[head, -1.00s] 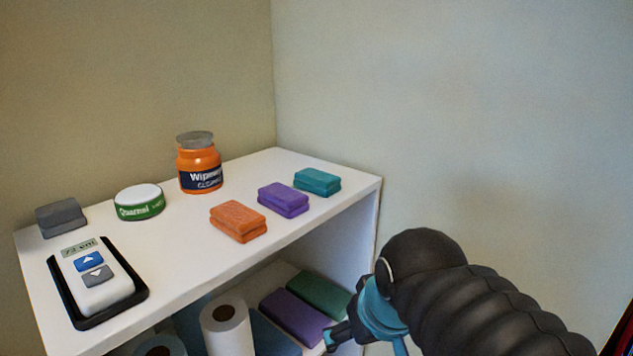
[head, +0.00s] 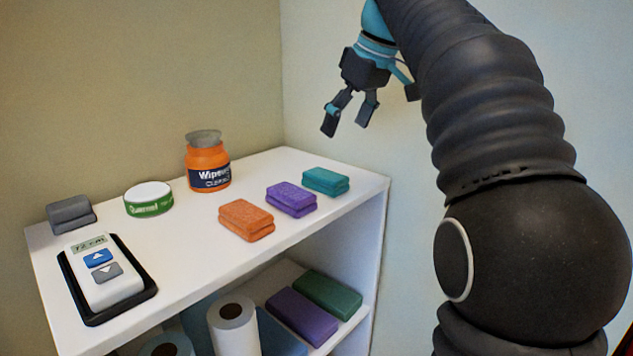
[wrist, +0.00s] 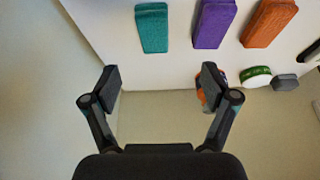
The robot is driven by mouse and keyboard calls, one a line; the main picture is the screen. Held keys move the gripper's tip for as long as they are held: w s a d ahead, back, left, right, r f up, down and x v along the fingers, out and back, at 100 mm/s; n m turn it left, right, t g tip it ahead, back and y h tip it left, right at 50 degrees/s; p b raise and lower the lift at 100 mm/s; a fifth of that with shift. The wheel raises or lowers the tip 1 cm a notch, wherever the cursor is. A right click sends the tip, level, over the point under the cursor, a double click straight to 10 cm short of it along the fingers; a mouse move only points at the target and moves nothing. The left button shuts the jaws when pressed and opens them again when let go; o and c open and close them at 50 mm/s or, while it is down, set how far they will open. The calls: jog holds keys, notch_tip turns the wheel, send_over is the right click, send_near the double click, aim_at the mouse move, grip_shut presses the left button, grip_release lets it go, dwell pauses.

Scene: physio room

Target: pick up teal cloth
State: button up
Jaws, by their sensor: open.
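The teal cloth (head: 326,181) is a folded stack lying flat near the right end of the white shelf top. In the wrist view the teal cloth (wrist: 152,27) lies at the top, left of centre, beyond my fingertips. My gripper (head: 346,118) is open and empty, raised well above the shelf top, above and slightly right of the cloth in the head view. In the wrist view my gripper (wrist: 158,84) has its two fingers spread wide with nothing between them.
A purple cloth (head: 291,199) and an orange cloth (head: 246,220) lie left of the teal one. An orange wipes jar (head: 207,165), green tin (head: 148,199), grey block (head: 71,214) and handset (head: 100,272) share the white shelf (head: 190,290). Walls stand behind and right.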

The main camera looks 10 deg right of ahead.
jog(key=b, duration=0.1)
send_over(326, 174)
jog(key=s, duration=0.2)
jog(key=f, duration=0.6)
jog(key=shift+s+d+f, duration=0.2)
jog(key=shift+d+f, duration=0.2)
jog(key=x, duration=0.2)
jog(key=b+x, duration=0.1)
jog(key=x, duration=0.2)
jog(key=shift+w+d+r, duration=0.1)
jog(key=shift+w+d, duration=0.05)
jog(key=shift+w, duration=0.25)
jog(key=shift+w+f, duration=0.15)
jog(key=shift+f, duration=0.25)
jog(key=shift+f, duration=0.25)
jog(key=c, duration=1.3)
jog(key=shift+c, duration=0.2)
jog(key=shift+r, duration=0.1)
